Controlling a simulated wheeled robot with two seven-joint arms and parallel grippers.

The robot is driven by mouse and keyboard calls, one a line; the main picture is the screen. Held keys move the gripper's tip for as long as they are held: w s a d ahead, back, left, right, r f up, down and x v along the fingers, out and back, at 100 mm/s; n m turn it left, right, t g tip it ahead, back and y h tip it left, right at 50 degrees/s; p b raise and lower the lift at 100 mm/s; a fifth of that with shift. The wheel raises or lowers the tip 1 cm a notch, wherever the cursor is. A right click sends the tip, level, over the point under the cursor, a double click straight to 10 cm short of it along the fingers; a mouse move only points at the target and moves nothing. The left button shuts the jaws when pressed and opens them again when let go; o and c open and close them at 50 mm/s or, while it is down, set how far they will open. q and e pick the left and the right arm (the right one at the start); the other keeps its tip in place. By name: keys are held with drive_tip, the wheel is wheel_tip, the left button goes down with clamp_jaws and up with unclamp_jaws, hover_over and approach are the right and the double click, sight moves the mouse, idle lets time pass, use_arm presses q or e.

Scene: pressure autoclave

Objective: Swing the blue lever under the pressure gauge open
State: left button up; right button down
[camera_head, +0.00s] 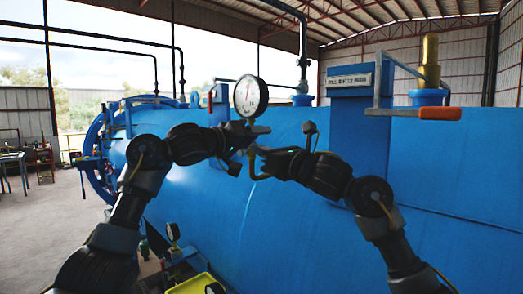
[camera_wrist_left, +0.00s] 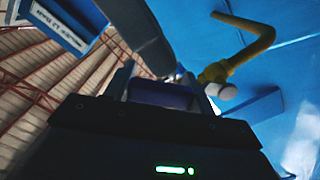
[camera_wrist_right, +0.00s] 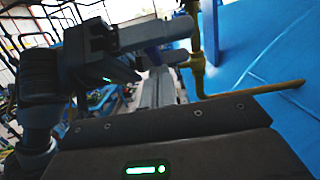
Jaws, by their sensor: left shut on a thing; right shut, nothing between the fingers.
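The round white pressure gauge (camera_head: 250,96) stands above the blue vessel in the head view. My left gripper (camera_head: 248,132) is just under it, shut on the blue lever, which is mostly hidden there. In the left wrist view the lever (camera_wrist_left: 160,95) shows as a dark blue-purple piece between the fingers. A bent brass pipe (camera_head: 254,168) hangs below the gauge. It also shows in the left wrist view (camera_wrist_left: 255,45) and right wrist view (camera_wrist_right: 196,60). My right gripper (camera_head: 260,149) is shut and empty, close to the pipe; I cannot tell whether they touch.
The large blue autoclave (camera_head: 300,225) fills the space behind and below both arms. A blue post with a sign (camera_head: 350,80) and an orange-handled lever (camera_head: 438,113) stand to the right. A small gauge (camera_head: 173,232) and a yellow tray (camera_head: 190,287) are low in front.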

use_arm(q)
drive_tip(key=shift+r, duration=0.1)
use_arm(e)
drive_tip(key=shift+w+a+r, duration=0.1)
drive_tip(key=shift+r, duration=0.1)
use_arm(q)
drive_tip(key=shift+o, duration=0.2)
drive_tip(key=shift+d, duration=0.2)
use_arm(e)
drive_tip(key=shift+w+r, duration=0.3)
drive_tip(key=shift+r, duration=0.45)
use_arm(q)
drive_tip(key=o, duration=1)
drive_tip(key=shift+o, duration=0.4)
drive_tip(key=shift+a, duration=0.2)
use_arm(e)
drive_tip(key=shift+a, duration=0.25)
use_arm(q)
drive_tip(key=shift+s, duration=0.1)
use_arm(e)
drive_tip(key=shift+f, duration=0.1)
